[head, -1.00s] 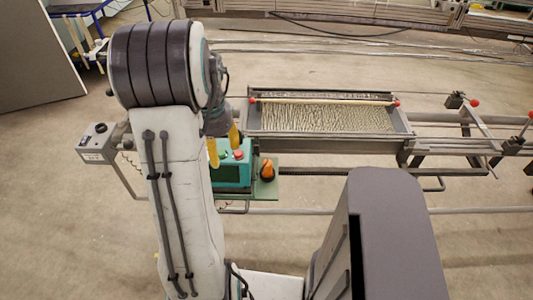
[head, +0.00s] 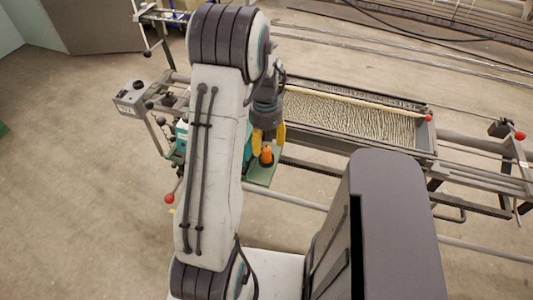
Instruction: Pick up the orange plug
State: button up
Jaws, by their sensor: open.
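The orange plug (head: 266,155) stands upright on a green shelf (head: 262,175) at the side of the machine, just right of my arm in the head view. My gripper (head: 268,138) has yellow fingers and points down. Its fingers are spread, one on the left and one on the right, and in the picture they sit directly above the plug. The plug's top shows between and just below the fingertips. I cannot tell how much height lies between them. The gripper is empty.
A teal control box (head: 182,136) is mostly hidden behind my arm, left of the plug. A long metal tray (head: 350,118) with cream threads extends right. Metal rails and red knobs (head: 428,118) surround it. Bare floor lies in front.

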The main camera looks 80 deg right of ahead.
aim_at(267, 148)
jog(key=shift+s+a+f+p, duration=0.1)
jog(key=shift+f+p, duration=0.1)
jog(key=shift+f, duration=0.95)
jog(key=shift+s+f+p, duration=0.1)
jog(key=shift+f+p, duration=0.1)
jog(key=shift+f, duration=0.95)
grip_shut()
